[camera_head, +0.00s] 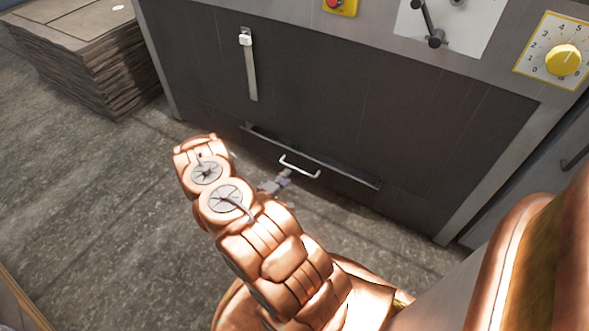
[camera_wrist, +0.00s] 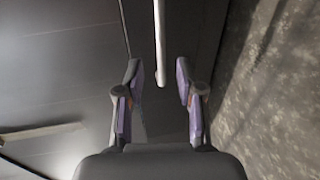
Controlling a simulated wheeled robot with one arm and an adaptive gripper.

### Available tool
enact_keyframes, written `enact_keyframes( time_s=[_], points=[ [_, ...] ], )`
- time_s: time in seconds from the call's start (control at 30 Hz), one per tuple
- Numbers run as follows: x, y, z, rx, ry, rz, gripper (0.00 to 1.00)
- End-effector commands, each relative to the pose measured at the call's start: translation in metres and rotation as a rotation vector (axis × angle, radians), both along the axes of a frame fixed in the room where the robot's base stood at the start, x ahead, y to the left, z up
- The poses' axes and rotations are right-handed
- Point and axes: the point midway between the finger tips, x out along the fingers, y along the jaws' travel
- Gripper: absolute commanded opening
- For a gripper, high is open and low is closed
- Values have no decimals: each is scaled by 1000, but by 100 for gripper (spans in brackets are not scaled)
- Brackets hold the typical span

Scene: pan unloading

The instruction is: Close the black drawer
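The black drawer (camera_head: 345,184) is low in the dark machine front, with a thin grey edge along its top. Its pale bar handle (camera_head: 299,167) is in the middle of the drawer. My gripper (camera_head: 286,175) is low beside the handle, partly hidden by my copper-coloured arm. In the wrist view my gripper (camera_wrist: 158,75) is open, and the end of the handle (camera_wrist: 160,40) lies between its fingertips with gaps on both sides. The drawer front (camera_wrist: 195,30) fills the upper middle there. How far the drawer stands out is hard to tell.
A vertical metal handle (camera_head: 249,65) is on the machine front above the drawer. A yellow dial (camera_head: 564,60) and a red button (camera_head: 334,3) are higher up. A stack of brown sheets (camera_head: 88,60) stands at left. The grey floor (camera_head: 90,190) at left is clear.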

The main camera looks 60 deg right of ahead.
Motion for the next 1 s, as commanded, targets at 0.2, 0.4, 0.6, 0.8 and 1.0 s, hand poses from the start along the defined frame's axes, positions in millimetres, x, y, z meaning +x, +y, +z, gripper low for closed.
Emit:
enact_keyframes(
  time_s=[0.2,0.4,0.6,0.8,1.0],
  points=[
    [0,-23,-7,1,-2,-3,37],
    [0,-47,-12,3,-1,-3,37],
    [2,-64,-16,5,0,-2,37],
    [2,-70,-16,6,0,0,37],
    [3,-71,-16,5,0,1,37]
  ],
)
